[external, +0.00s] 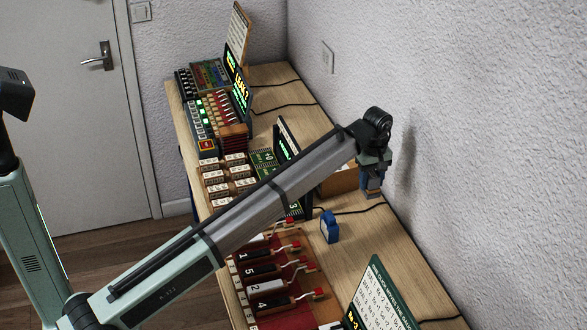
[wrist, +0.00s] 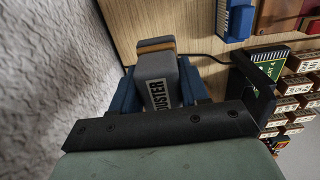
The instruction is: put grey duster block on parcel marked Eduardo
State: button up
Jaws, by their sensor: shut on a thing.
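The grey duster block (wrist: 152,68) shows in the wrist view, with "DUSTER" lettering on its side and an orange-brown strip at its far end. My gripper (wrist: 157,82) has its blue fingers on both sides of the block and is shut on it. In the external view my gripper (external: 371,183) points down near the wall side of the bench. A brown box (external: 341,183) stands just left of it, partly hidden by my arm. No name can be read on it, so I cannot tell whether it is Eduardo's parcel.
A blue object (external: 330,227) stands on the wooden bench (external: 358,240) in front of my gripper. Numbered levers with red tips (external: 280,268), small labelled blocks (external: 222,175) and a green sign (external: 378,298) occupy the bench. Dark cables run near the wall.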

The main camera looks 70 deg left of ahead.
jog(key=shift+s+a+r, duration=0.75)
jog(key=shift+a+r, duration=1.15)
jog(key=shift+a, duration=2.8)
jog(key=shift+s+a+r, duration=0.75)
jog(key=shift+a+r, duration=1.1)
jog(key=shift+a, duration=2.85)
notch_tip(320, 180, down, 10)
jog(key=shift+r, duration=0.15)
jog(key=o, duration=1.1)
notch_tip(320, 180, up, 12)
